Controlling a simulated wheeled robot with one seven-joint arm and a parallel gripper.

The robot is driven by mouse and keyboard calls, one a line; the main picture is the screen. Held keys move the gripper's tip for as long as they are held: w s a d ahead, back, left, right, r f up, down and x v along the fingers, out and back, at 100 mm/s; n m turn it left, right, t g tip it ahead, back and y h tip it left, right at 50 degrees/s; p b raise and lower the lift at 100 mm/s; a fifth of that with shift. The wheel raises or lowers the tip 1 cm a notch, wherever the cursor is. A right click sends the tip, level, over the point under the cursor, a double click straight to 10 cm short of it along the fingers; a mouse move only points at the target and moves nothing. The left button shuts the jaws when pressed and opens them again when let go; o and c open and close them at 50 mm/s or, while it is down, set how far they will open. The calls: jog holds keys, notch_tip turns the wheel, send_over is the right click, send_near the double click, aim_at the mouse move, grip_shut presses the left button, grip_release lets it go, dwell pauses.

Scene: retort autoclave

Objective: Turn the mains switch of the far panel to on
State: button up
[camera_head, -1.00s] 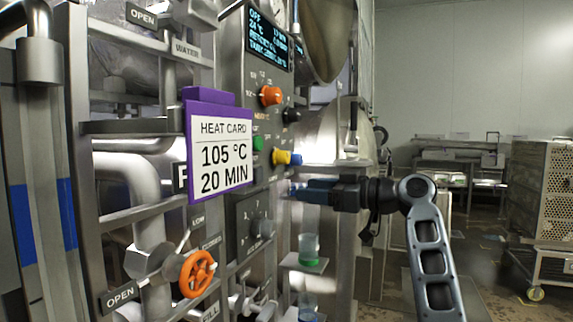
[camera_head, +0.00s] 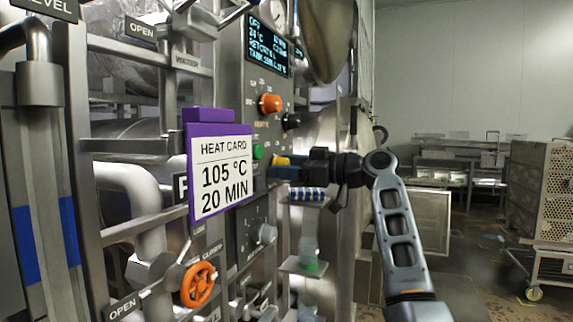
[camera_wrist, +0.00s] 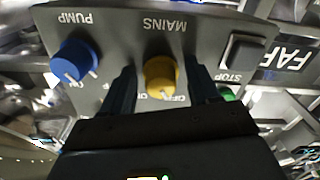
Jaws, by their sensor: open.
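The mains switch (camera_wrist: 161,76) is a yellow knob under the word MAINS, upside down in the wrist view, on a grey panel (camera_wrist: 205,38). OFF and ON marks sit by the knob, partly hidden; I cannot tell which one it points to. My gripper (camera_wrist: 161,88) is open, with one dark finger on each side of the knob. Contact cannot be told. In the head view my gripper (camera_head: 283,172) is at the panel, and a bit of the yellow knob (camera_head: 281,160) shows above it. A sign reading FAR (camera_wrist: 289,58) is partly in view.
A blue PUMP knob (camera_wrist: 73,61) and a STOP button (camera_wrist: 240,50) flank the switch. The purple-framed heat card (camera_head: 220,176) stands out left of my gripper. An orange valve wheel (camera_head: 197,285) is lower left. A small shelf (camera_head: 303,265) with a cup is below.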

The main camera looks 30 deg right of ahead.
jog(key=c, duration=1)
jog(key=shift+f+m, duration=0.1)
jog(key=shift+m, duration=0.5)
jog(key=m+p, duration=0.1)
jog(key=m, duration=0.3)
jog(key=shift+a+m, duration=0.1)
jog(key=shift+m, duration=0.2)
jog(key=m+p, duration=0.2)
jog(key=m, duration=0.2)
jog(key=shift+f+m+p, duration=0.1)
jog(key=shift+m+p, duration=0.45)
jog(key=shift+m, duration=0.45)
jog(key=shift+f, duration=0.1)
